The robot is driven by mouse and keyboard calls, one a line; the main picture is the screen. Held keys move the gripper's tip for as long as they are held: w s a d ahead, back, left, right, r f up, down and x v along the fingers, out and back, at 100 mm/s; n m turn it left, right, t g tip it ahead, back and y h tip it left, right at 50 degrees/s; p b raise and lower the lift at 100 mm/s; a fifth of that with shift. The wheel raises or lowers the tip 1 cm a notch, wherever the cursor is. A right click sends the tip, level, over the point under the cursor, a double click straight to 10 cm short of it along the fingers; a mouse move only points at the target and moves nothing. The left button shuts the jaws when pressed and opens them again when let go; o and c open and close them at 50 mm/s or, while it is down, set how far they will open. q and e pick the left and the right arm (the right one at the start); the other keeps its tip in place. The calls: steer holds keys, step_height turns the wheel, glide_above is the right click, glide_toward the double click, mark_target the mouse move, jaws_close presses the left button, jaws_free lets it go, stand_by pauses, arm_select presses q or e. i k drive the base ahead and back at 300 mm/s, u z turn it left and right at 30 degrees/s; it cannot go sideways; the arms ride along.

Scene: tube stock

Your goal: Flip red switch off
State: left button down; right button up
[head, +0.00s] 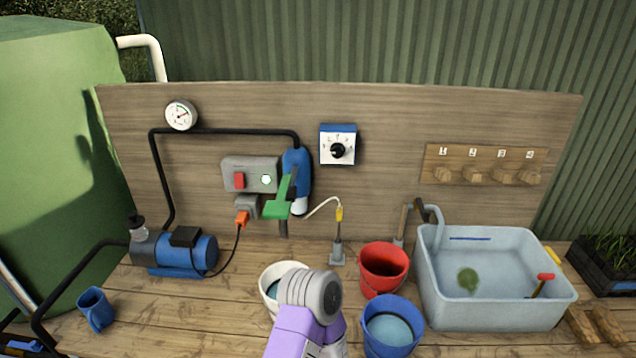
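The red switch (239,181) is a small upright rocker on the left part of a grey control box (229,164) fixed to the wooden back board. A round pale light or button (266,179) sits to its right on the same box. The switch is unobstructed, but it is too small to tell which way it is set. One of my arms, purple and grey, rises from the bottom middle, well in front of and below the box. Neither gripper can be made out in the head view.
A green lever-like part (277,209) stands out right of the box, by a blue cylinder (304,168). An orange plug (242,219) hangs below. A blue pump (175,252), red bucket (384,290), blue bucket (391,349), white bucket (268,279) and grey sink (500,316) occupy the bench.

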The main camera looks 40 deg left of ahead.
mark_target(238, 178)
steer(key=z, duration=0.45)
steer(key=k, duration=0.9)
steer(key=u, duration=1.2)
steer(key=i, duration=0.45)
steer(key=u, duration=0.05)
